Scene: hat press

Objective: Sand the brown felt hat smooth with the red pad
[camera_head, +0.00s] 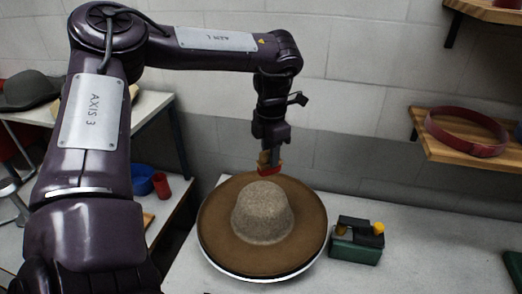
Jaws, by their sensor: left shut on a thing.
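The felt hat (262,222) sits upright on a round support (265,277) whose white edge shows beneath the brim. Its wide brim is brown and its rounded crown looks grey-brown. My left gripper (267,152) points down above the far part of the brim, behind the crown. It is shut on the red pad (269,170), which has a yellowish upper part. The pad's underside is close to the brim; I cannot tell whether it touches. My right gripper is not in view.
A green and black box with yellow knobs (356,243) stands right of the hat. A wall shelf (462,148) holds a red band. At left, a table holds a dark hat (30,90), with blue and red containers lower down. The table's front right is clear.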

